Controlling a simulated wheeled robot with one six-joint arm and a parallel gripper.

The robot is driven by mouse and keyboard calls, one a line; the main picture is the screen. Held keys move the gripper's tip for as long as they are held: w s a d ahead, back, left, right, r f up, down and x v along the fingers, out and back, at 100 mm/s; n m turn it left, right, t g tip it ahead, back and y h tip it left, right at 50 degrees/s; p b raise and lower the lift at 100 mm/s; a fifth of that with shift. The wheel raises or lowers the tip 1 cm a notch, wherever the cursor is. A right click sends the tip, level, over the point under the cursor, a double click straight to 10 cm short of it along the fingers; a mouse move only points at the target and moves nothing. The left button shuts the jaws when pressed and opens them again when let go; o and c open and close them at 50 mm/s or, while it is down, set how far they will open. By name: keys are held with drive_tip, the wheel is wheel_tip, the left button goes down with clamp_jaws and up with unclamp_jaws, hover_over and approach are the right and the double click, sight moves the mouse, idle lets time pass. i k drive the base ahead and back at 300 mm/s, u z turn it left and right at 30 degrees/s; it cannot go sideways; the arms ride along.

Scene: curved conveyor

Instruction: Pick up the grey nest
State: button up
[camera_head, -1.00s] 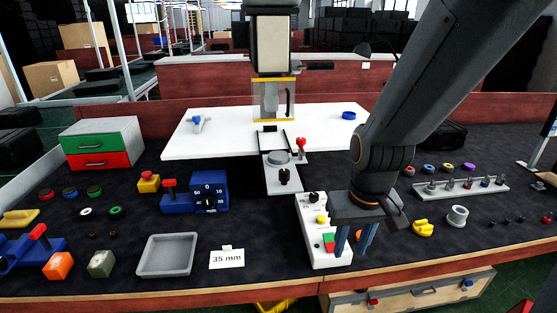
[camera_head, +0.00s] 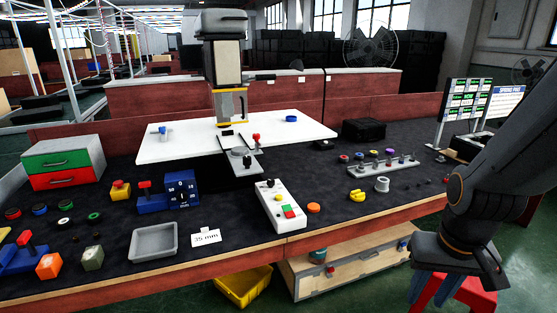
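No part is plainly marked as the grey nest. A small grey hollow cylinder (camera_head: 382,185) stands on the dark bench right of the yellow part. A shallow grey square tray (camera_head: 153,243) lies at the front of the bench, left of centre. A grey-green block (camera_head: 92,258) sits left of the tray. My gripper (camera_head: 428,290) hangs at the lower right, off the bench's front edge and apart from all of these. I see nothing held.
A press with a white table (camera_head: 170,150) stands mid-bench. A white control box (camera_head: 280,206), an orange disc (camera_head: 313,208), a yellow part (camera_head: 357,195) and a peg rack (camera_head: 387,163) lie nearby. A drawer unit (camera_head: 345,268) sits under the bench.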

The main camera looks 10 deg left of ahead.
sight(239, 151)
drive_tip(key=u, duration=1.1)
drive_tip(key=i, duration=1.35)
drive_tip(key=z, duration=0.35)
